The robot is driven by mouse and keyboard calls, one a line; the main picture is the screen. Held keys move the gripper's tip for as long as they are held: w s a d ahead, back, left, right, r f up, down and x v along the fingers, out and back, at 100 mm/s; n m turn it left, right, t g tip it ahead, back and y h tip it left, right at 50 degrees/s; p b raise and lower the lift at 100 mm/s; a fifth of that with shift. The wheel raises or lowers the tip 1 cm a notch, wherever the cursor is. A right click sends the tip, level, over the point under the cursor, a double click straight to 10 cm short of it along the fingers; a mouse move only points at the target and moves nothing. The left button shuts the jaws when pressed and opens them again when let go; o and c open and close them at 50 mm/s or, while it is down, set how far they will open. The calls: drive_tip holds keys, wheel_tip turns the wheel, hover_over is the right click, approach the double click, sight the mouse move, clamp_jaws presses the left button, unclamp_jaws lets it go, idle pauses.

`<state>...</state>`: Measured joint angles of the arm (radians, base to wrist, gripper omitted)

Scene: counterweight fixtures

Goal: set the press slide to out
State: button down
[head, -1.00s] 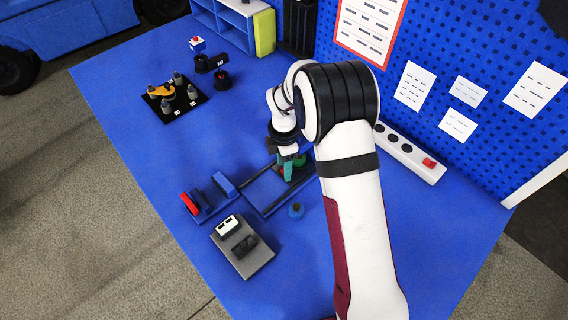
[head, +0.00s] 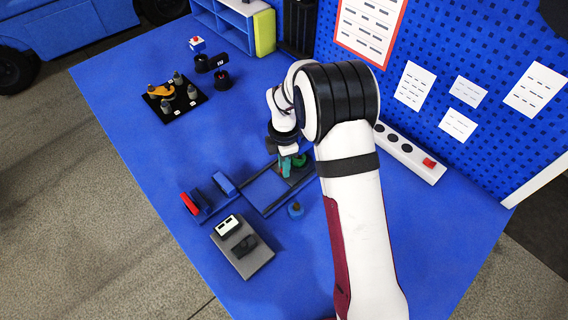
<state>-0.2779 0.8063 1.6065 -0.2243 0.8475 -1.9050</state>
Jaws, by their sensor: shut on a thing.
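A dark frame with two rails (head: 262,213) lies on the blue table, partly hidden by my arm. At its right end is a dark slide plate (head: 293,180) with green parts (head: 299,160) on it, which I take for the press slide. My gripper (head: 286,172) points down there, its teal fingers shut on a green part of the slide. The exact grip is small and partly hidden by my wrist. A blue block (head: 224,184) stands at the frame's left end, apart from the gripper.
A small blue round piece (head: 295,209) sits close to the frame. A white power strip (head: 410,155) lies right of my arm. The table's left middle is clear.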

idle(0.8)
drive_tip(key=s+a, duration=0.7)
drive_tip(key=shift+s+a, duration=0.2)
drive_tip(key=shift+a, duration=0.05)
drive_tip(key=c, duration=0.8)
unclamp_jaws()
wheel_tip(320, 180, up, 16)
drive_tip(key=shift+f, duration=0.1)
